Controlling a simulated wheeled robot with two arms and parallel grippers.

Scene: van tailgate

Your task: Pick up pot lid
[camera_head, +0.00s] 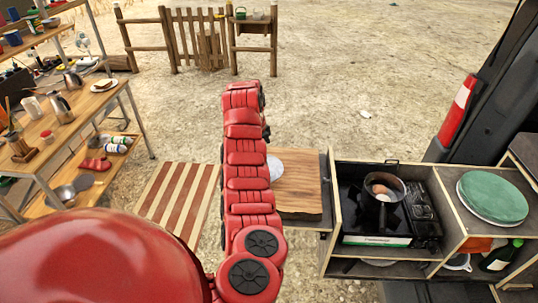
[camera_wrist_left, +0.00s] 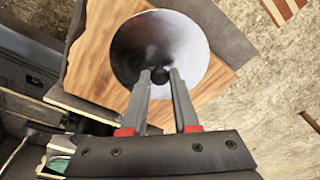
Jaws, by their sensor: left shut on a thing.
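The pot lid (camera_wrist_left: 140,42) is a round, shiny metal disc with a dark knob, over a wooden board (camera_wrist_left: 93,68) in the left wrist view. My left gripper (camera_wrist_left: 160,75) is shut on the knob, one finger on each side. I cannot tell whether the lid touches the board. In the head view, part of the lid (camera_head: 275,168) shows beside my red arm, which hides the rest of it and the gripper. My right gripper is in neither view.
A dark pot (camera_head: 383,204) with egg-like things inside stands on a stove (camera_head: 420,210) in the van's kitchen unit, right of the board. A green round lid-like item (camera_head: 492,197) lies farther right. A shelf table (camera_head: 75,125) with kitchenware stands left. Sandy ground lies beyond.

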